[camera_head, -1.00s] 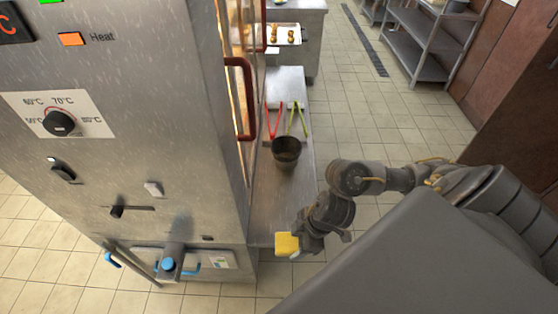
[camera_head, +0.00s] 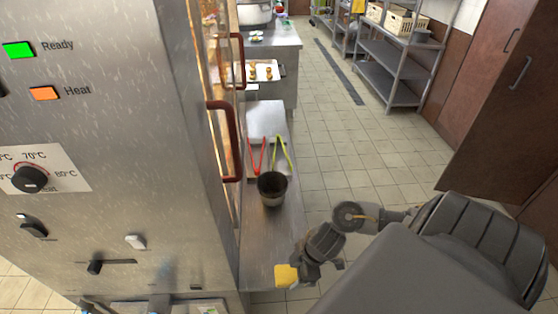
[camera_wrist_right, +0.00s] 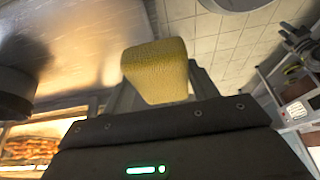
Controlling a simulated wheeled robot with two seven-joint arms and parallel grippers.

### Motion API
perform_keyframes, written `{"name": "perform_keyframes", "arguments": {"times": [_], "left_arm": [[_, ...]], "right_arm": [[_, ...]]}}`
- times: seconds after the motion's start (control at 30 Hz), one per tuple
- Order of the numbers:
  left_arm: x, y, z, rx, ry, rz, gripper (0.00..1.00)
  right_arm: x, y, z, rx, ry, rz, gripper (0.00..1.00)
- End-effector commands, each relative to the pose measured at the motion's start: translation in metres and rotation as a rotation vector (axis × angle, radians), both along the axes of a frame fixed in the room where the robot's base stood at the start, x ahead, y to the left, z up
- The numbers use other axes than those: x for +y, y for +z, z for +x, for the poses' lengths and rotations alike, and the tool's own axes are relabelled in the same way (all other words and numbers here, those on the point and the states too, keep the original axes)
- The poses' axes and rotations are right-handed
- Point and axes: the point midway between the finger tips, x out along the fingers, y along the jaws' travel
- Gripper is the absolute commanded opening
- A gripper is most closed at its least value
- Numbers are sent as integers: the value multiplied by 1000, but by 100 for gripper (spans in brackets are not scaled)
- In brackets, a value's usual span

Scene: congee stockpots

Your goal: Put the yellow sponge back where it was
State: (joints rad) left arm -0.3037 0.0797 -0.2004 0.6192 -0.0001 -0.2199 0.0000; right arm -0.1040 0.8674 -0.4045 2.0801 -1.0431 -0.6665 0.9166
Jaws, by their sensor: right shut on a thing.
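The yellow sponge (camera_head: 286,275) is in my right gripper (camera_head: 297,270), in front of the near end of the steel counter in the head view. In the right wrist view the sponge (camera_wrist_right: 158,70) sits between the fingers, which are shut on it, and it sticks out beyond them. My left gripper is in neither view. The place where the sponge was before cannot be told from these frames.
A steel cabinet (camera_head: 120,130) with knobs and red handles fills the left. A dark pot (camera_head: 272,189) with red tongs (camera_head: 256,155) and green tongs (camera_head: 283,152) stands on the counter (camera_head: 262,240). A tray (camera_head: 262,72) and shelves (camera_head: 392,72) are farther back.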

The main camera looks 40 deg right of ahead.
Motion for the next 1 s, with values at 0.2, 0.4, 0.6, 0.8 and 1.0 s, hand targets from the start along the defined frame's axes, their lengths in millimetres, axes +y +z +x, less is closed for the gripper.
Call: {"name": "perform_keyframes", "arguments": {"times": [0.2, 0.4, 0.6, 0.8, 1.0], "left_arm": [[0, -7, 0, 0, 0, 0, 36], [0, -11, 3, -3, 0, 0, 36], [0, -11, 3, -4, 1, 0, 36], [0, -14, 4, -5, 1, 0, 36], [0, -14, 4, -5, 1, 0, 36]], "right_arm": [[-4, -39, 47, 3, -4, 2, 37], [-6, -61, 67, 1, -1, 2, 37], [-7, -66, 71, 0, 1, 0, 37], [-7, -87, 75, 4, -1, 2, 37], [-8, -102, 76, 0, 0, 1, 37]]}}
